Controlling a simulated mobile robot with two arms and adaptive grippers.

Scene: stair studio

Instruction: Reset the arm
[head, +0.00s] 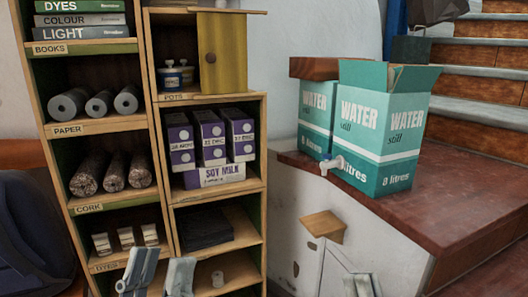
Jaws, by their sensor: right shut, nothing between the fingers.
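My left gripper (161,266) shows at the bottom edge of the head view, in front of the lower part of the wooden shelf unit (160,120). Its two grey fingers point up and stand apart with nothing seen between them. My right gripper (357,284) shows at the bottom edge, right of the shelf, in front of a pale panel below the red-brown counter. Only its fingertips are in view. They are close together and hold nothing. Most of both arms is out of the picture.
The shelf holds books (82,20), paper rolls (100,103), cork rolls (113,172), pots (172,77) and soy milk cartons (212,138). Teal water boxes (378,128) stand on the counter (460,190). Stairs (480,80) rise behind. A dark bag (30,240) is at lower left.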

